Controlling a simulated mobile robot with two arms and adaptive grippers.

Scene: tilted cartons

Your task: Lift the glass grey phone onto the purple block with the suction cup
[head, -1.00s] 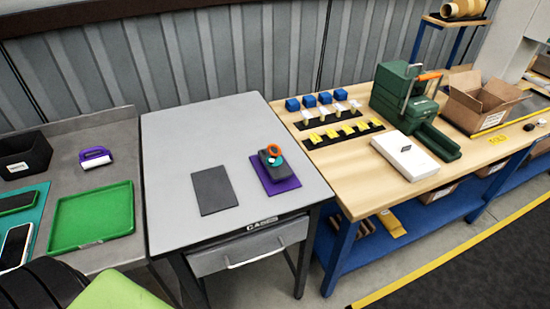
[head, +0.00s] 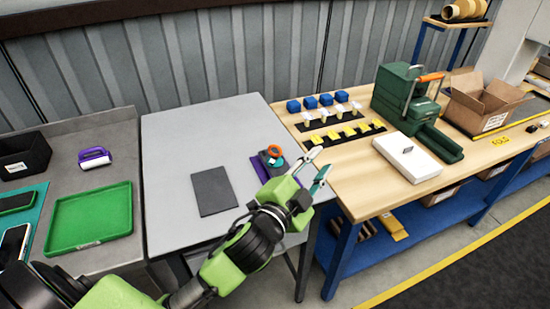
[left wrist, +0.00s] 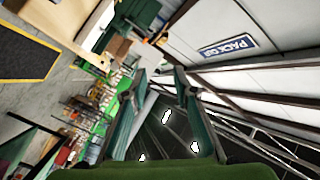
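A flat purple block (head: 259,169) lies on the grey table, partly hidden behind my left gripper. On it stands a dark grey item with an orange ring and a teal part (head: 272,157), perhaps the suction cup. Two phones lie on a teal mat at the far left: a dark one (head: 17,202) and a pale grey-faced one (head: 14,246), the latter partly cut by the edge. My left gripper (head: 317,164) is open and empty, in front of the block's right side. Its spread fingers also show in the left wrist view (left wrist: 160,73). My right gripper is out of view.
A dark grey pad (head: 213,191) lies on the grey table (head: 165,150). A green tray (head: 90,220), purple-handled roller (head: 93,157) and black bin (head: 22,155) are left.

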